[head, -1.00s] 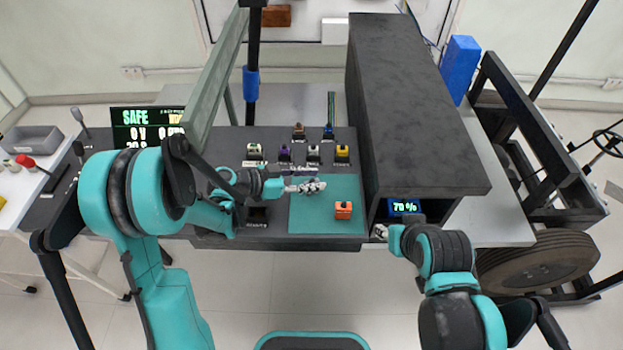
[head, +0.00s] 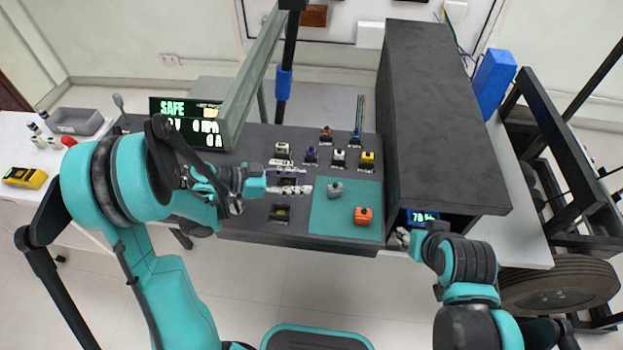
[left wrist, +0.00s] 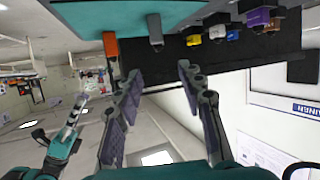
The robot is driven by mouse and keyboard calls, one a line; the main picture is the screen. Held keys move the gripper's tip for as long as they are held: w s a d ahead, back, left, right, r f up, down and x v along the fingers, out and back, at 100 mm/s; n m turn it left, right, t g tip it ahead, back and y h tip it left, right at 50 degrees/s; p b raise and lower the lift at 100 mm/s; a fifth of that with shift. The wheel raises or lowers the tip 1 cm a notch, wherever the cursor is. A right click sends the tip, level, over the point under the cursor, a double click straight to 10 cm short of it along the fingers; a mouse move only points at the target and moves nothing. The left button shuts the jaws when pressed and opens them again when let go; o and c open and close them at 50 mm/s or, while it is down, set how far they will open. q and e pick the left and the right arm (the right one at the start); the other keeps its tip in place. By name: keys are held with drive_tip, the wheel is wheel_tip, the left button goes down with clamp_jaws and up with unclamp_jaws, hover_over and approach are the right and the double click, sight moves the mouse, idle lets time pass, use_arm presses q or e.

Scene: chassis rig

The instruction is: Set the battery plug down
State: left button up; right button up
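A grey plug (head: 335,189) stands on the teal mat (head: 318,222), and an orange plug (head: 363,215) is on the mat in front and to its right. Which one is the battery plug is not marked. The left wrist view also shows the grey plug (left wrist: 155,30) and the orange plug (left wrist: 110,45). My left gripper (head: 306,180) is left of the grey plug, apart from it. In the left wrist view its fingers (left wrist: 158,70) are spread and empty. My right gripper (head: 402,237) is by the front of the dark housing, its fingers too small to read.
Several coloured plugs, such as a yellow one (head: 367,160), stand in a row behind the mat. An empty-looking dark socket (head: 280,213) is left of the mat. The tall dark housing (head: 440,130) closes off the right side. A display (head: 187,120) reads SAFE.

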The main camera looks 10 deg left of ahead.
use_arm(q)
drive_tip(key=s+a+r+n+t+y, duration=0.1)
drive_tip(key=s+a+r+n+y, duration=0.2)
drive_tip(key=s+n+y, duration=0.3)
drive_tip(key=s+a+r+n+t+y, duration=0.1)
drive_tip(key=s+a+r+n+y, duration=0.2)
drive_tip(key=s+n+y, duration=0.3)
drive_tip(key=s+a, duration=0.1)
drive_tip(key=s, duration=0.2)
drive_tip(key=shift+s+n+y, duration=0.25)
drive_tip(key=shift+n+y, duration=0.15)
